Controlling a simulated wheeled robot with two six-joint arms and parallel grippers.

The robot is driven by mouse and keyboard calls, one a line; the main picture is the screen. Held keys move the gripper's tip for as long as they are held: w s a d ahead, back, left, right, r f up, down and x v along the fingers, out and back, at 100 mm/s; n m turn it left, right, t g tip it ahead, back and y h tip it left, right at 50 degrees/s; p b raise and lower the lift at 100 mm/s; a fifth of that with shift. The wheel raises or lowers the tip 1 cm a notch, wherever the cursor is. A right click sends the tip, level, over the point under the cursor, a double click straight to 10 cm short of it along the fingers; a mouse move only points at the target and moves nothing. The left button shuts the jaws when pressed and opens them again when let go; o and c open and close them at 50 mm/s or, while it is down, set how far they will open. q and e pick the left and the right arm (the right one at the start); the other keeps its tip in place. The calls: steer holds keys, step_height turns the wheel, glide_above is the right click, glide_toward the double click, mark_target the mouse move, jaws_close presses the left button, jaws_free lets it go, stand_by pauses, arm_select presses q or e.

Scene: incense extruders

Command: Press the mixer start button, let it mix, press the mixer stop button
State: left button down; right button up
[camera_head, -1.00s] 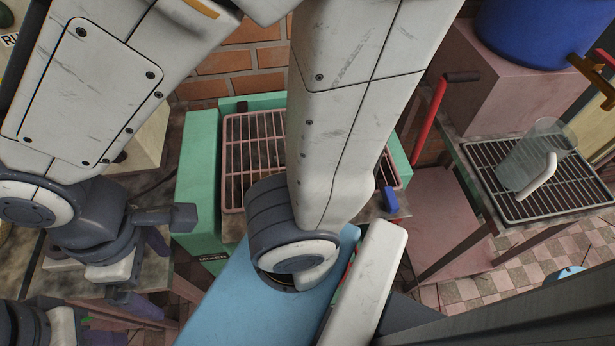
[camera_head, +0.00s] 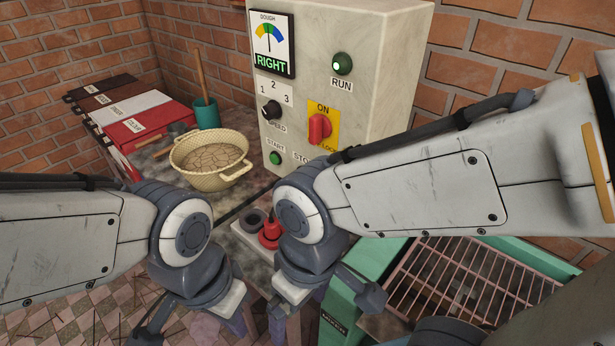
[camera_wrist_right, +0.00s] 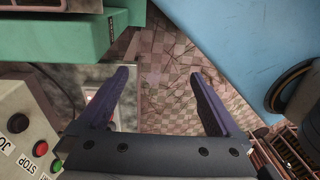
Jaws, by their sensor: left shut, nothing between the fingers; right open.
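The control box (camera_head: 345,35) has a green START button (camera_head: 275,158) at its lower left. The STOP label (camera_head: 301,158) beside it is partly covered by my right arm, which hides the stop button in the head view. The right wrist view shows the red stop button (camera_wrist_right: 40,149), with a green button (camera_wrist_right: 57,165) and a black one beside it. My left gripper (camera_head: 236,322) is shut and empty, low in front of the table. My right gripper (camera_head: 287,322) is open and empty, its fingers over checkered floor in the wrist view (camera_wrist_right: 160,95), apart from the buttons.
A gauge (camera_head: 270,43) reads RIGHT; a green RUN lamp (camera_head: 342,64) and a red ON switch (camera_head: 319,128) are on the box. A red mushroom button (camera_head: 270,234) stands near my right wrist. A dough bowl (camera_head: 212,162) is left; a green machine with pink grille (camera_head: 465,280) is right.

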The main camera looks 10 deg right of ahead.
steer(key=shift+c, duration=0.3)
jaws_close()
stand_by(1.3)
